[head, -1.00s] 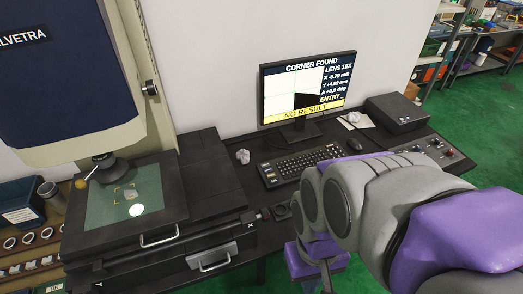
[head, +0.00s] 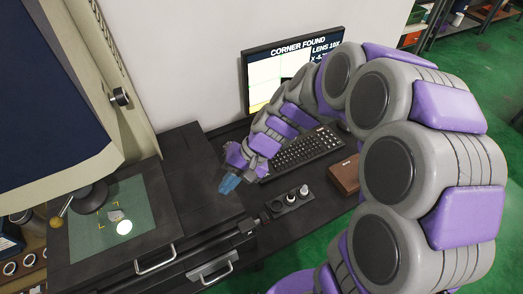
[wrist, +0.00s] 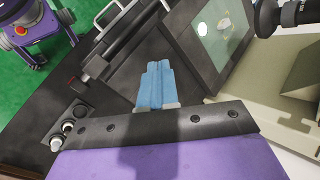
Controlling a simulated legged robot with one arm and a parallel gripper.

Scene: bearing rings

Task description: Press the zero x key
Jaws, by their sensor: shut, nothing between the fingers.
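The black keyboard (head: 308,150) lies on the desk below the monitor, its left end partly hidden by my arm. Single key labels are too small to read, so I cannot tell which is the zero x key. The monitor (head: 264,72) shows CORNER FOUND, and my arm hides much of its screen. My gripper (head: 228,184) points down to the left of the keyboard, beside the measuring machine. Its blue fingers are together and empty, and they also show in the wrist view (wrist: 155,82).
The machine's stage (head: 160,215) with a glass plate holding a small part stands at left. A small knob box (head: 290,201) sits in front of the keyboard, and it shows in the wrist view (wrist: 68,126). A brown box (head: 345,174) lies right of it.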

